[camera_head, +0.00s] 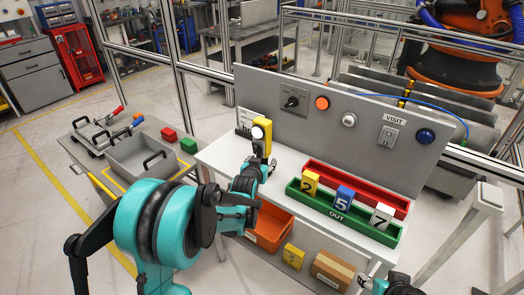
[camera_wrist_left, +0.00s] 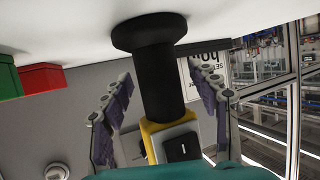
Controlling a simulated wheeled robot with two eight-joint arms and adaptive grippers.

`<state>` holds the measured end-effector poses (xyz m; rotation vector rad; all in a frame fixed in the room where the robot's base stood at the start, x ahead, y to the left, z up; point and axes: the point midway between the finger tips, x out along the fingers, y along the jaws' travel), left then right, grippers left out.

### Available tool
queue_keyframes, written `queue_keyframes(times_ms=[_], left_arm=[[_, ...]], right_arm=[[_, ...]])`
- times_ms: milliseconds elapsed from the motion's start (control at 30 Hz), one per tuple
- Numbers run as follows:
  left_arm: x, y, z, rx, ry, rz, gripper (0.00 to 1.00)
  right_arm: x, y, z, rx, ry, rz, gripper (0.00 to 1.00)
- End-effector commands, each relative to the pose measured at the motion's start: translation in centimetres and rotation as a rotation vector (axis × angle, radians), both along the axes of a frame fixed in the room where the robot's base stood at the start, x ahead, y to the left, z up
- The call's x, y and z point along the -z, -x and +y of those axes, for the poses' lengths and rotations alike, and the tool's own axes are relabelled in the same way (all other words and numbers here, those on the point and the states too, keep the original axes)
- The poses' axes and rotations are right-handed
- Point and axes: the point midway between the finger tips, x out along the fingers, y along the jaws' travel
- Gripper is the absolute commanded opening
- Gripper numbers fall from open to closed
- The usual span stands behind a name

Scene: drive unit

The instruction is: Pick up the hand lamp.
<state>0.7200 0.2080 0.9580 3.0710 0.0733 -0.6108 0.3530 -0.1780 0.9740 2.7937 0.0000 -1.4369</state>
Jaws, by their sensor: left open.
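The hand lamp stands upright on the grey bench, with a yellow head (camera_head: 263,135) and a lit white face in the head view. The left wrist view, which is upside down, shows its black round handle (camera_wrist_left: 156,80) on a wider black foot. My left gripper (camera_head: 260,166) is open at the lamp. In the left wrist view, its fingers (camera_wrist_left: 160,73) are on either side of the handle, with visible gaps. My arm hides the lamp's lower part in the head view. My right gripper (camera_head: 374,281) is partly visible at the bottom edge; its opening is unclear.
A green tray (camera_head: 341,230) with numbered blocks and a red tray (camera_head: 350,183) stand right of the lamp. A grey panel (camera_head: 335,130) with switches rises behind. An orange bin (camera_head: 268,232) sits below. A side table (camera_head: 95,147) with a grey tote is at left.

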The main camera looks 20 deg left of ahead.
Motion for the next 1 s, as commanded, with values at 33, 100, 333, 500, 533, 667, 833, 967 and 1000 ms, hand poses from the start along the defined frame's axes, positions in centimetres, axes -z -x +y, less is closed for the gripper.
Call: queue_keyframes(times_ms=[33,100,333,500,533,667,833,967,1000], left_arm=[[0.0,0.0,0.0,0.0,0.0,0.0,0.61],[0.0,0.0,0.0,0.0,0.0,0.0,0.42],[-0.1,0.0,0.0,0.0,0.0,-0.001,0.0],[-0.1,0.0,0.0,0.0,-0.001,-0.001,0.0],[-0.1,0.0,0.0,0.0,-0.001,0.0,0.0],[-0.6,0.0,0.0,0.0,-0.001,-0.001,0.0],[-2.5,0.0,0.0,0.0,0.0,-0.001,0.0],[-4.9,0.0,-0.1,0.0,-0.001,-0.001,0.0],[-5.2,0.0,-1.3,0.005,-0.002,0.0,0.0]], right_arm=[[0.0,0.0,0.0,0.0,0.0,0.0,0.49],[0.0,0.0,0.0,0.0,0.0,0.0,0.49],[0.0,0.0,0.0,0.0,0.0,0.0,0.49],[0.0,0.0,0.0,0.0,0.0,0.0,0.49],[-0.1,0.0,0.0,0.0,0.0,0.0,0.49],[-0.3,0.0,0.0,0.0,0.0,0.0,0.49],[-1.4,0.0,0.0,0.0,0.0,0.0,0.49],[-2.7,0.0,0.0,0.0,0.0,0.0,0.49],[-2.8,0.0,0.0,0.0,0.0,0.0,0.49]])
